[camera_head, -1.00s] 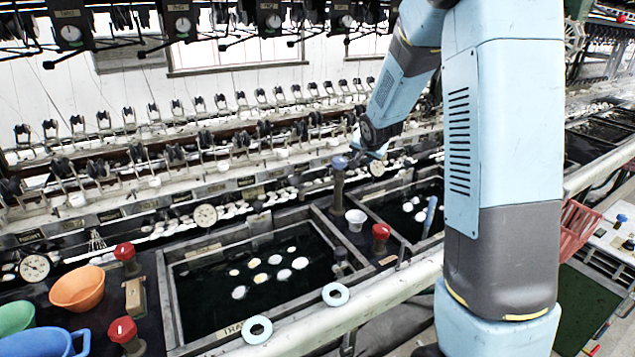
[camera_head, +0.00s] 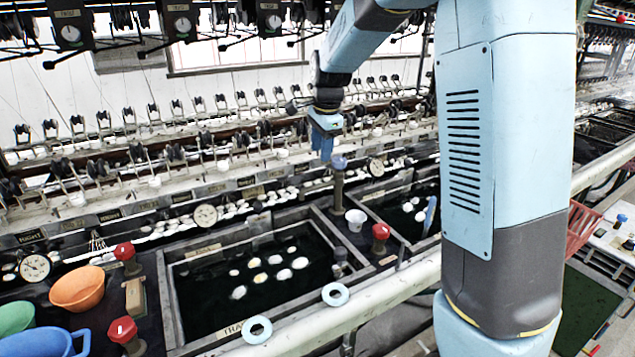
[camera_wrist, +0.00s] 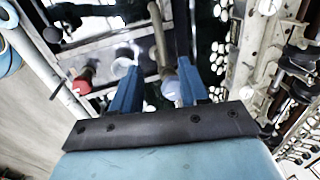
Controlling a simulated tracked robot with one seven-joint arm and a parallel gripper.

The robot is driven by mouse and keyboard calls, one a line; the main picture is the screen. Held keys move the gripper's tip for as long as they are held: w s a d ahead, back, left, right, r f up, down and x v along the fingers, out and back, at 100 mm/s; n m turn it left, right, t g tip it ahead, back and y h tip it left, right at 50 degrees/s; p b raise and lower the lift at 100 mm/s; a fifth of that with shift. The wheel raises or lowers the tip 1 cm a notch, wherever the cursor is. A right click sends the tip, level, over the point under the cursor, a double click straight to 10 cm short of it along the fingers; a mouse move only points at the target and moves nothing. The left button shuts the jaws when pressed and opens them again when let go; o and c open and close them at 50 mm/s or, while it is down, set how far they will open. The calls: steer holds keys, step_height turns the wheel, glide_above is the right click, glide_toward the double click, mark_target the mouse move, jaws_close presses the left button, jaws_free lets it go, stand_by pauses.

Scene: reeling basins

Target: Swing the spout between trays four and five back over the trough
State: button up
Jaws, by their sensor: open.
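The spout post (camera_head: 338,185), brownish with a blue-grey cap, stands upright in the gap between two trays. In the wrist view its cap (camera_wrist: 170,88) shows just beyond and between my fingers, nearer the right one, and a brownish pipe (camera_wrist: 158,35) runs from it toward the top. I cannot tell exactly which way the outlet points. My gripper (camera_head: 322,150) points down, just above and left of the cap. In the wrist view the gripper (camera_wrist: 157,88) is open and empty, its blue fingers apart. The trough (camera_head: 265,205) with white cocoons runs behind the trays.
A white cup (camera_head: 355,219) and a red knob (camera_head: 380,237) stand close to the post. The left tray (camera_head: 165,300) holds dark water and floating cocoons. A rail (camera_head: 390,285) with pale rings runs in front. Reeling fittings (camera_head: 240,140) line the back.

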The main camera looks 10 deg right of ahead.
mark_target(318, 186)
steer(key=f, duration=0.4)
steer(key=w+f, duration=0.1)
steer(key=f, duration=0.3)
steer(key=w+f, duration=0.1)
steer(key=f, duration=0.3)
steer(key=shift+w+a, duration=0.1)
steer(key=shift+a, duration=0.25)
steer(key=shift+r, duration=0.1)
jaws_close()
